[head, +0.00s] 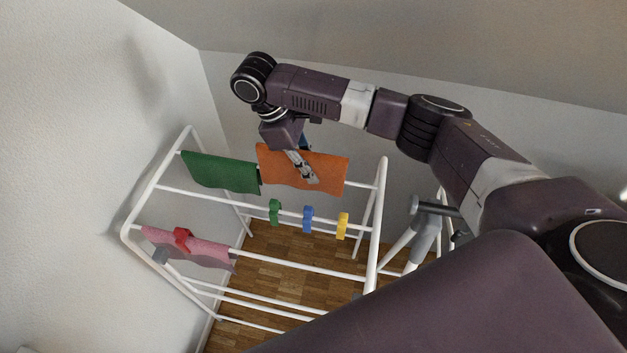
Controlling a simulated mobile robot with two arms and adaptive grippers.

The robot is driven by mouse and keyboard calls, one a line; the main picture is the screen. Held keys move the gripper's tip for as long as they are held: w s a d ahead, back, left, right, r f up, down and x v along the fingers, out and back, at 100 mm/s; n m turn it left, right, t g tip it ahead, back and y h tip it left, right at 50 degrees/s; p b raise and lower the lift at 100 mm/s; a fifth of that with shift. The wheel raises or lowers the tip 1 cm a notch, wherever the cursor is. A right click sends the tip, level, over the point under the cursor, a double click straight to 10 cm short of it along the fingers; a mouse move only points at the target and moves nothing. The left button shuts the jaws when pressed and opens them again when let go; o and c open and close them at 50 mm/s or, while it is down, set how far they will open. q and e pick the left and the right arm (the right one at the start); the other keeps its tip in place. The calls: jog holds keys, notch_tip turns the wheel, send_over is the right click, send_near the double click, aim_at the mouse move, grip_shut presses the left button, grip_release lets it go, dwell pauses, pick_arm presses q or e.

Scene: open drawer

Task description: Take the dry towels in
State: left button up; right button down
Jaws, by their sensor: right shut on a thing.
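An orange towel (270,165) hangs over the far rod of a white drying rack (300,266), right of a green towel (220,173) on the same rod. A pink towel (205,252) hangs on a nearer rod at the left, with a red clip (182,238) on it. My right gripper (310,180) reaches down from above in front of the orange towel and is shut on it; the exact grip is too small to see. My left gripper is out of view.
Green (274,212), blue (308,218) and yellow (342,226) clips sit on a middle rod. A grey tubular frame (420,235) stands right of the rack. Walls close in at left and behind. My right arm covers much of the right side.

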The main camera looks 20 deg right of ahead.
aim_at(313, 153)
notch_tip(313, 153, up, 7)
jog(key=shift+r+p, duration=0.1)
jog(key=shift+p, duration=0.55)
